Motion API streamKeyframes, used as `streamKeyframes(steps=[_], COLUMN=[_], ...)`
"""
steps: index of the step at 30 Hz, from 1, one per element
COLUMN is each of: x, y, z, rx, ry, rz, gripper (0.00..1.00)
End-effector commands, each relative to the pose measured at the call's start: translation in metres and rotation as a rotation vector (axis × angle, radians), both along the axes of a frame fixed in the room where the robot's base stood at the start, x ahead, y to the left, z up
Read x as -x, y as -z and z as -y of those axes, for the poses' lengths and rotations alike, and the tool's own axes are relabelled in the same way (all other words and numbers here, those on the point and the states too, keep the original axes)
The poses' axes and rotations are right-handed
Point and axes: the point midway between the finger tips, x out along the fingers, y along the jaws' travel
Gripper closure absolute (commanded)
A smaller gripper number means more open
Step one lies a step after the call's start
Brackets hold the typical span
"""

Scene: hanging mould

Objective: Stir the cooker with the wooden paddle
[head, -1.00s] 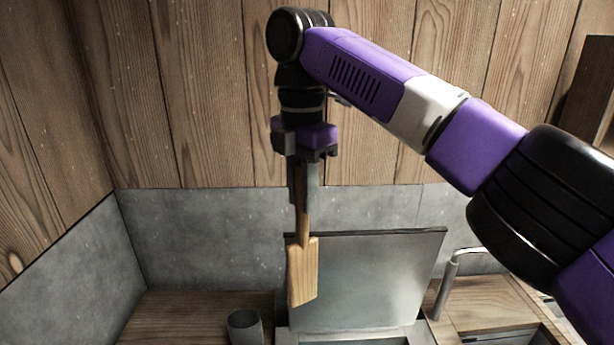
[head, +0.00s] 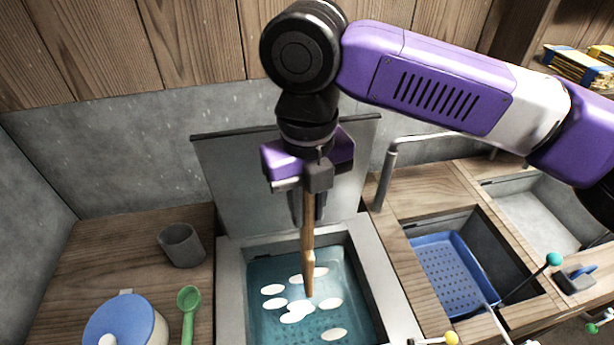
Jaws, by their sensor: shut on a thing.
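My gripper (head: 310,205) is shut on the handle of the wooden paddle (head: 308,262) and points down. The paddle hangs nearly upright, seen edge-on, over the cooker (head: 232,285). The cooker is a grey metal basin set in the counter, with its lid (head: 225,170) standing open behind. Inside is teal liquid with several white oval pieces (head: 333,334) in it. The paddle's tip appears over the liquid near the white pieces. I cannot tell whether it touches the liquid.
Left of the cooker are a grey cup (head: 181,245), a green scoop (head: 189,310) and a blue-lidded pot (head: 125,325). A bent pipe (head: 388,175) rises behind right. A basin with a blue perforated tray (head: 445,268) and another sink (head: 535,215) lie right.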

Motion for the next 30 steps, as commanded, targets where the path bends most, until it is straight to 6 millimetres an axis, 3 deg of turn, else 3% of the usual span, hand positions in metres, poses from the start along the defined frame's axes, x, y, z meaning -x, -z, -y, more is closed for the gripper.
streamKeyframes(steps=[30], x=[0.002], y=[0.099], z=[0.000], rx=[0.000], ry=[-0.009], rz=[-0.001], gripper=[1.00])
